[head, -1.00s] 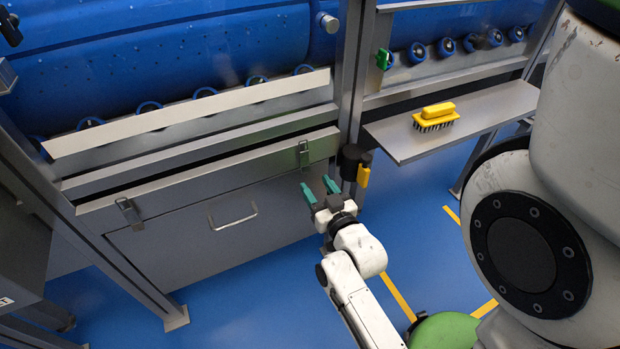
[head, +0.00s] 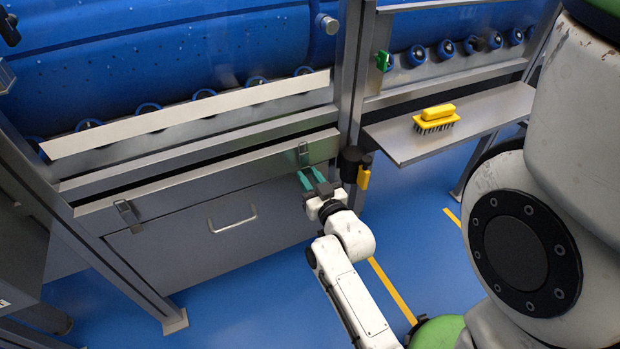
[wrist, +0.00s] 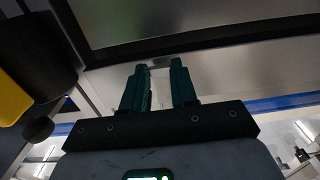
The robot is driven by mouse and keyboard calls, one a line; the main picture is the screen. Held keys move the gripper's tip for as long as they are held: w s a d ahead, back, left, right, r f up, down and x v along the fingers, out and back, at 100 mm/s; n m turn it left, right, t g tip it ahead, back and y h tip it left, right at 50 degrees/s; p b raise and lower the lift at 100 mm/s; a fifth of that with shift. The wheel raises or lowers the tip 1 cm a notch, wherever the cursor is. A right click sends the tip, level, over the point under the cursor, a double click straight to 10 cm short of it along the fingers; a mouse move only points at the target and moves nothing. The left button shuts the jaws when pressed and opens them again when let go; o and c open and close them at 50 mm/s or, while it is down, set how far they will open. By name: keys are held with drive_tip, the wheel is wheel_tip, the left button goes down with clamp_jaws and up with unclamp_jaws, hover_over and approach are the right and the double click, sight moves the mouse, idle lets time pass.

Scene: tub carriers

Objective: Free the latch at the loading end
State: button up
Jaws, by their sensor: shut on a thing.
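Two metal latches sit on the long steel panel: a right latch (head: 303,154) near the upright post and a left latch (head: 127,212) near the other end. My gripper (head: 310,177) has its green fingers at the lower end of the right latch, shut on it. The fingers hide that end. In the wrist view, my gripper (wrist: 158,68) shows a narrow pale strip between its fingers, under a steel edge. The detail of the latch there is too dark to make out.
A drawer front with a handle (head: 232,220) lies below the panel. A black and yellow device (head: 356,167) hangs on the post close right of my gripper. A yellow brush (head: 436,118) lies on the shelf (head: 400,146). The blue floor (head: 240,290) in front is clear.

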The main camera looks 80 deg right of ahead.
sight(306, 169)
clamp_jaws()
drive_tip(key=shift+r+p, duration=0.15)
drive_tip(key=shift+p, duration=0.2)
drive_tip(key=p, duration=0.3)
drive_tip(key=r+g+y+p, duration=0.1)
drive_tip(key=p, duration=0.2)
drive_tip(key=shift+s+a+r, duration=0.2)
drive_tip(key=shift+s+a, duration=0.05)
drive_tip(key=shift+a, duration=0.05)
drive_tip(key=y+p, duration=0.1)
drive_tip(key=p, duration=0.2)
drive_tip(key=r+g+y+p, duration=0.1)
drive_tip(key=p, duration=0.3)
drive_tip(key=shift+s+a, duration=0.3)
drive_tip(key=r+g+y+p, duration=0.1)
drive_tip(key=g+y+p, duration=0.1)
drive_tip(key=p, duration=0.5)
drive_tip(key=r+g+y+p, duration=0.2)
drive_tip(key=g+y+p, duration=0.1)
drive_tip(key=p, duration=0.4)
drive_tip(key=r+g+y+p, duration=0.2)
drive_tip(key=y+p, duration=0.1)
drive_tip(key=p, duration=0.4)
drive_tip(key=shift+s+a+g+y, duration=0.2)
drive_tip(key=shift+a+g+y, duration=0.1)
drive_tip(key=shift+a, duration=0.05)
drive_tip(key=shift+f, duration=0.1)
